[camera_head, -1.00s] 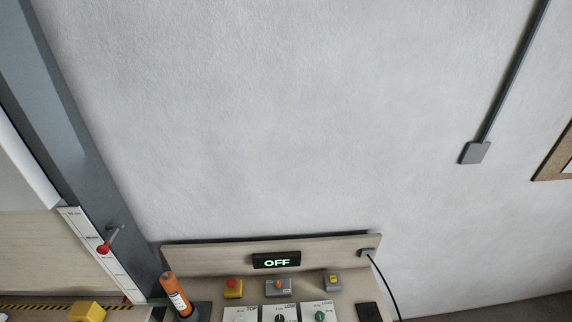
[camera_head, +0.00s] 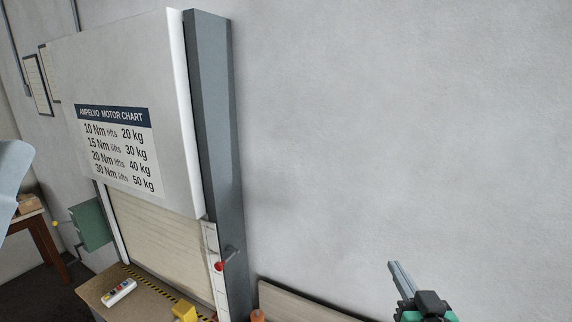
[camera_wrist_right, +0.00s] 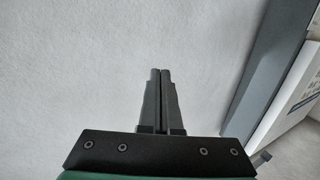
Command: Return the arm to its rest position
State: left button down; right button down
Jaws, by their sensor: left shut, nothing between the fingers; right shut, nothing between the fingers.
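My right gripper (camera_head: 394,268) shows at the lower right of the head view, pointing up in front of the bare wall. In the right wrist view its two dark fingers (camera_wrist_right: 160,74) are together with nothing between them. No object touches it in either view. My left gripper is not in view. A pale blue-white smooth part, which looks like part of my left arm, enters at the left edge of the head view.
A shutter frame with a grey post (camera_head: 212,130) and a motor chart (camera_head: 118,150) stands left. Below are a bench (camera_head: 152,292) with a remote (camera_head: 120,291) and yellow block (camera_head: 184,311), plus a red-knobbed lever (camera_head: 220,266). The wall area at centre and right is clear.

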jog(key=s+a+r+t+y, duration=0.1)
jog(key=s+r+t, duration=0.15)
jog(key=r, duration=0.45)
jog(key=s+a+r+n+t, duration=0.1)
jog(key=s+a+r+t, duration=0.1)
jog(key=s+r, duration=0.35)
jog(key=s+a+r+t+y, duration=0.1)
jog(key=s+r+t, duration=0.1)
jog(key=r, duration=0.7)
jog(key=s+r+t, duration=0.3)
jog(key=s+r, duration=0.5)
jog(key=s, duration=0.4)
jog(key=shift+r+t+y, duration=0.15)
jog(key=shift+t+y, duration=0.15)
jog(key=shift+t, duration=0.05)
jog(key=shift+a, duration=0.1)
